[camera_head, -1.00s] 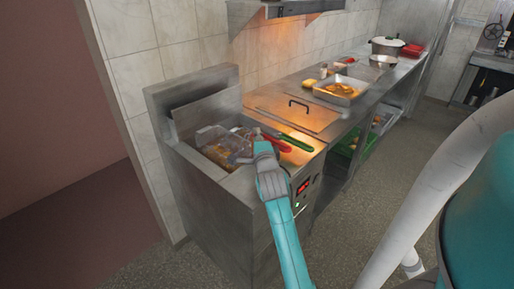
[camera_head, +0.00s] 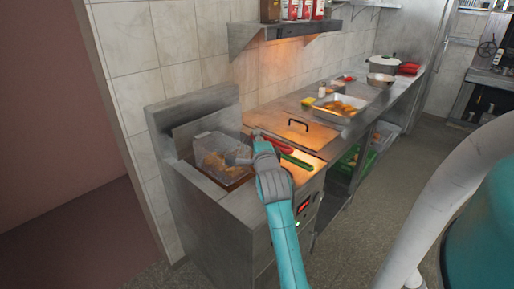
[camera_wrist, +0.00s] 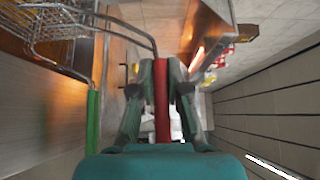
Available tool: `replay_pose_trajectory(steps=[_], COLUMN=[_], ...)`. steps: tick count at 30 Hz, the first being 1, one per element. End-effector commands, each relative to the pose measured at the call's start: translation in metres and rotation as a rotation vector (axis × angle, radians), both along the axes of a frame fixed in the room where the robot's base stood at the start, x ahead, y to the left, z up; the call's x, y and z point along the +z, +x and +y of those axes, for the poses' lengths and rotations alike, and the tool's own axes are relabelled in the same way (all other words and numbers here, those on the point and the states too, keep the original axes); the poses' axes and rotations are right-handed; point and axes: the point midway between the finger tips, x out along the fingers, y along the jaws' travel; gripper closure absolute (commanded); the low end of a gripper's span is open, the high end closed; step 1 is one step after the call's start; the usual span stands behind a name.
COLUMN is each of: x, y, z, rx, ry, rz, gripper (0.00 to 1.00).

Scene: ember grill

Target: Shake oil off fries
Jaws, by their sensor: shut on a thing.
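My gripper (camera_head: 262,149) is shut on the red handle (camera_wrist: 161,95) of a fry basket, over the front right of the fryer (camera_head: 232,203). The wire basket (camera_head: 212,150) holds golden fries (camera_head: 216,162) and hangs above the dark oil (camera_head: 238,181). In the wrist view the handle lies between my two fingers, and a wire rod curves from it to the upper left. A green handle (camera_head: 297,160) lies to the right of the red one and also shows in the wrist view (camera_wrist: 93,120). Which handle the wire mesh (camera_wrist: 48,28) there belongs to is unclear.
Farther along are a tray of food (camera_head: 341,107), a pan (camera_head: 381,80) and a pot (camera_head: 381,63). A shelf (camera_head: 283,33) with several containers hangs above. The floor in front is clear.

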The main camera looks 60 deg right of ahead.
Motion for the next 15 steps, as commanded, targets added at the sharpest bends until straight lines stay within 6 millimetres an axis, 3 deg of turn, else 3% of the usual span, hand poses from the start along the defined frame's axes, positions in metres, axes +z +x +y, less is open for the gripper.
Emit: replay_pose_trajectory(steps=[15], x=[0.063], y=[0.000], z=[0.000], rx=[0.001], ry=[-0.005], rz=[-0.005], gripper=[1.00])
